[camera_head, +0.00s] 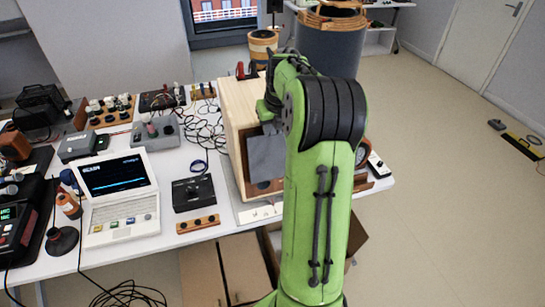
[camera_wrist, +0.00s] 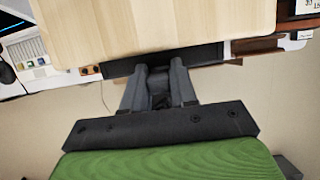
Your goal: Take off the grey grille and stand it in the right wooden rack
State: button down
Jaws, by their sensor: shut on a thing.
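The light wooden speaker cabinet (camera_head: 236,112) stands on the table, partly behind my arm; its pale top (camera_wrist: 150,22) fills the upper wrist view. The grey grille (camera_head: 265,157) is at the cabinet's front, its right side hidden by my arm. In the wrist view its dark edge (camera_wrist: 207,55) runs below the cabinet top. My gripper (camera_wrist: 163,78) is shut on this edge. I cannot tell whether the grille still touches the cabinet. A brown wooden piece (camera_head: 378,184) shows right of my arm; I cannot tell whether it is the rack.
Left of the cabinet are a black box (camera_head: 193,192), a small wooden strip (camera_head: 198,224), an open laptop-like device (camera_head: 121,198) and loose cables. An open cardboard box (camera_head: 245,268) is below the table's front edge.

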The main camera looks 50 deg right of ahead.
jog(key=shift+r+p, duration=0.5)
jog(key=shift+r, duration=0.1)
jog(key=shift+s+a+f, duration=0.1)
jog(key=shift+s, duration=0.05)
dwell(0.6)
jog(key=s+a+b, duration=0.3)
jog(key=s, duration=0.3)
jog(key=shift+a+b, duration=0.15)
jog(key=shift+b, duration=0.15)
dwell(0.9)
dwell(0.4)
